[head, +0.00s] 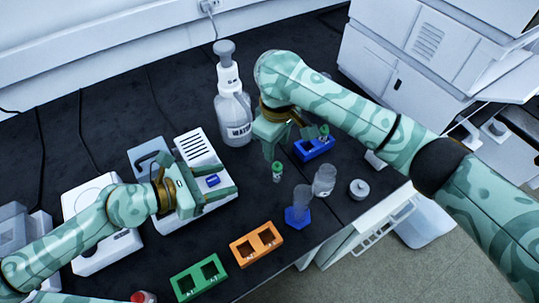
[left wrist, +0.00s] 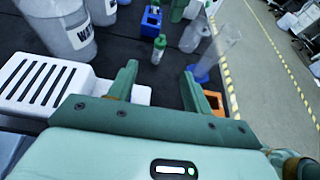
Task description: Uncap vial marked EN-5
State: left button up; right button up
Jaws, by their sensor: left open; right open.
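A vial with a green cap (head: 277,172) stands upright on the black bench; it also shows in the left wrist view (left wrist: 158,50). A second green-capped vial (head: 324,132) is at the blue rack (head: 316,150). I cannot read an EN-5 mark on either. My right gripper (head: 288,145) is open and points down, just above and behind the standing vial, apart from it. My left gripper (head: 226,183) is open and points right, over the white vented device, left of the standing vial. Nothing shows between its fingers in the left wrist view (left wrist: 160,75).
A wash bottle (head: 233,110) stands behind. Clear glassware (head: 324,181), a cylinder on a blue foot (head: 297,215) and a grey weight-like piece (head: 359,188) stand right of the vial. Orange (head: 257,244) and green (head: 199,277) racks lie near the front edge. Bare bench lies between the grippers.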

aim_at(276, 166)
pick_arm(q)
jog(key=x, duration=1.6)
jog(key=shift+d, duration=0.35)
grip_shut()
grip_release()
jog(key=shift+a, duration=0.1)
